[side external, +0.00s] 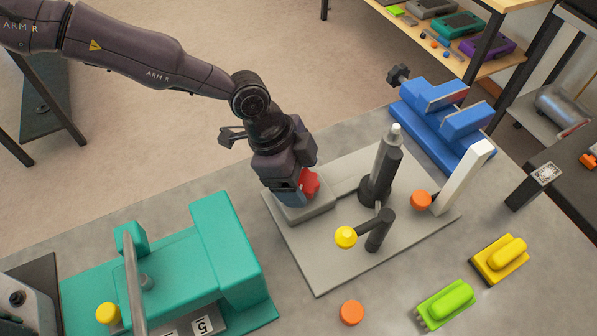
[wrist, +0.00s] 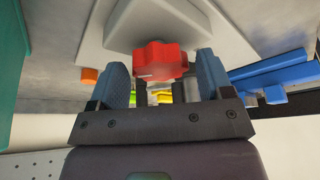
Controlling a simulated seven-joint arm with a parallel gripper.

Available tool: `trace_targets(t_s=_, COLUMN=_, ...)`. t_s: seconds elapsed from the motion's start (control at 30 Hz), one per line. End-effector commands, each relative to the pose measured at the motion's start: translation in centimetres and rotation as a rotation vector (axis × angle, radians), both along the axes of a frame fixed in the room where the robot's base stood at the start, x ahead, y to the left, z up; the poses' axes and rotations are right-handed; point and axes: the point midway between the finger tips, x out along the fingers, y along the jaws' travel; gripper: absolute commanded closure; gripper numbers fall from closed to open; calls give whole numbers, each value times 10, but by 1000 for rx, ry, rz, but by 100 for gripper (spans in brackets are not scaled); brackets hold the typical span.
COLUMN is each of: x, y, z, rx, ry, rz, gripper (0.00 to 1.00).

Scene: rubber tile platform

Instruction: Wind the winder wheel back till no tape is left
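A red lobed knob (side external: 309,184), the likely winder wheel, sits on a raised grey block of a grey base plate (side external: 330,270). My gripper (side external: 291,197) points down at this knob and partly hides it in the side view. In the wrist view the red knob (wrist: 160,62) lies between my two blue fingertips (wrist: 162,72), with a narrow gap showing on each side. The gripper is open; no firm contact shows. The plate also carries a dark spindle post (side external: 383,172), a yellow-knobbed crank (side external: 346,237) and a white upright strip (side external: 462,178). I cannot make out any tape for certain.
A teal machine (side external: 225,240) stands close on the left. A blue vise (side external: 435,115) is behind the plate at right. An orange knob (side external: 421,200) is beside the white strip. An orange disc (side external: 351,312), a green block (side external: 445,304) and a yellow block (side external: 500,259) lie in front.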

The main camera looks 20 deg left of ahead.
Motion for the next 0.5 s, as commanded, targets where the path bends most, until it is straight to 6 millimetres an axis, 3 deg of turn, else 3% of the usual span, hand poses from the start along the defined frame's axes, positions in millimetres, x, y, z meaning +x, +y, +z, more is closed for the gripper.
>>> trace_targets(t_s=0.03, x=0, y=0, z=0, rx=0, ry=0, rz=0, gripper=39)
trace_targets(t_s=0.17, x=0, y=0, z=0, rx=0, ry=0, rz=0, gripper=68)
trace_targets(t_s=0.5, x=-1, y=0, z=1, rx=2, ry=-2, rz=43, gripper=68)
